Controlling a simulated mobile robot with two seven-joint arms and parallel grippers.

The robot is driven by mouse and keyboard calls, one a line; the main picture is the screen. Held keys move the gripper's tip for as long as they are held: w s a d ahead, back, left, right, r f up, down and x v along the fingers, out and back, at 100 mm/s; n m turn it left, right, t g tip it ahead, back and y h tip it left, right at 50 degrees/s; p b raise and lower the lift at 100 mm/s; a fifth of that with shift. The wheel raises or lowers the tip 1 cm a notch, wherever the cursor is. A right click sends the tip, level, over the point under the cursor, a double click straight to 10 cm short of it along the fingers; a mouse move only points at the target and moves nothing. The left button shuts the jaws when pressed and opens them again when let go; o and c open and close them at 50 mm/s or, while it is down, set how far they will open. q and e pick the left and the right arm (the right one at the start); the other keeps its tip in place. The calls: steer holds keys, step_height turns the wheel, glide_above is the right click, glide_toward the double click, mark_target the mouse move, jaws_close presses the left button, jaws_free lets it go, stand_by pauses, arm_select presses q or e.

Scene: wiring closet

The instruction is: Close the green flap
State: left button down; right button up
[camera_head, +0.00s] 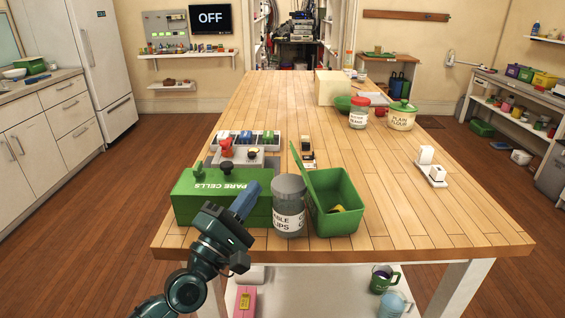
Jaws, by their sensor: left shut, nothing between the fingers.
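A green bin (352,218) stands open near the front edge of the wooden table, with something yellow (338,209) inside. Its green flap (306,183) stands raised along the bin's left side, tilted a little to the left. A grey-lidded jar (289,208) labelled as clips stands just left of the flap and hides part of it. My left gripper (247,197) is shut and empty, in front of the green SPARE CELLS box (200,203), left of the jar and apart from the flap. Whether it touches the box cannot be told. My right gripper is out of view.
A tray of coloured items (244,151) sits behind the SPARE CELLS box. A small white-topped item (306,150) lies behind the flap. White blocks (432,169) stand to the right.

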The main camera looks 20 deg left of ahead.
arm_select(q)
steer(key=w+d+r+p, duration=0.2)
steer(key=w+d, duration=0.1)
steer(key=w+d+r+p, duration=0.1)
steer(key=w, duration=0.1)
steer(key=shift+w+d+r, duration=0.2)
steer(key=shift+d+r, duration=0.05)
steer(key=shift+d, duration=0.05)
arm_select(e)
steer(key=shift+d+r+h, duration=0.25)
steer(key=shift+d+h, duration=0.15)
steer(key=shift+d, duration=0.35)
arm_select(q)
steer(key=shift+w+d, duration=0.1)
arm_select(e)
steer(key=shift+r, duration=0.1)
